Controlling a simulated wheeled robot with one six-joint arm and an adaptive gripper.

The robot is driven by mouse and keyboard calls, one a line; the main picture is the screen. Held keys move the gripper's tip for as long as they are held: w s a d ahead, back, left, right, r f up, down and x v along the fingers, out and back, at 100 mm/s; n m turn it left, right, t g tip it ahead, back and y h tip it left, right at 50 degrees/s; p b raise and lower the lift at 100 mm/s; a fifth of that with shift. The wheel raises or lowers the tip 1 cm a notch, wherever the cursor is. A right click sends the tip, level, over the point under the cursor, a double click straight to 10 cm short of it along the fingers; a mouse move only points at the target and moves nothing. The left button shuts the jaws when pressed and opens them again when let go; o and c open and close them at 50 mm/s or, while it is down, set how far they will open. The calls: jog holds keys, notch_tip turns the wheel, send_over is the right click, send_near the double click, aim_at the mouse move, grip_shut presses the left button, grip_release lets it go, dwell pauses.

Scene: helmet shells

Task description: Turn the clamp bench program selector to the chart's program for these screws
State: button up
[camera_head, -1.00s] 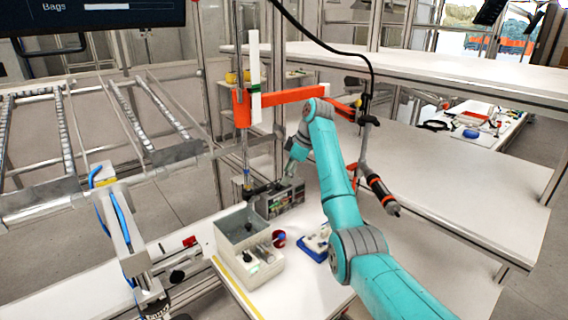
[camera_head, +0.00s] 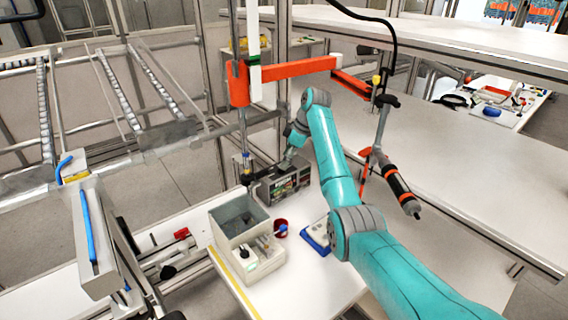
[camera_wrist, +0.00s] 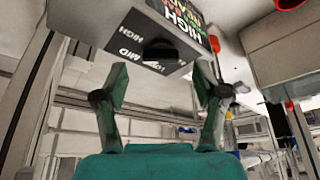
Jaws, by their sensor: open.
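The clamp bench program box (camera_head: 285,184) is a grey box with a dark, coloured panel, standing at the back of the white bench. In the wrist view its dark selector knob (camera_wrist: 160,53) sits on a black face with white labels that read like HIGH, MID and LOW. Which label the knob points at is unclear. A panel with coloured lettering (camera_wrist: 188,20) is beside it, partly cut off. My gripper (camera_wrist: 160,82) is open and empty, its fingers apart on either side below the knob, not clearly touching it. In the head view the gripper is small and its fingers are unclear.
An orange arm (camera_head: 290,70) with a hanging screwdriver (camera_head: 397,187) is close to my arm. A roller rack is at left.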

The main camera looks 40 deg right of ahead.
jog(key=shift+x, duration=1.3)
jog(key=c, duration=1.1)
jog(key=shift+a+m+t+h, duration=0.15)
jog(key=shift+m+t+h, duration=0.2)
jog(key=shift+m, duration=0.95)
jog(key=shift+c, duration=0.2)
jog(key=o, duration=1.1)
jog(key=shift+o, duration=0.2)
jog(key=shift+r, duration=0.1)
jog(key=v, duration=1.2)
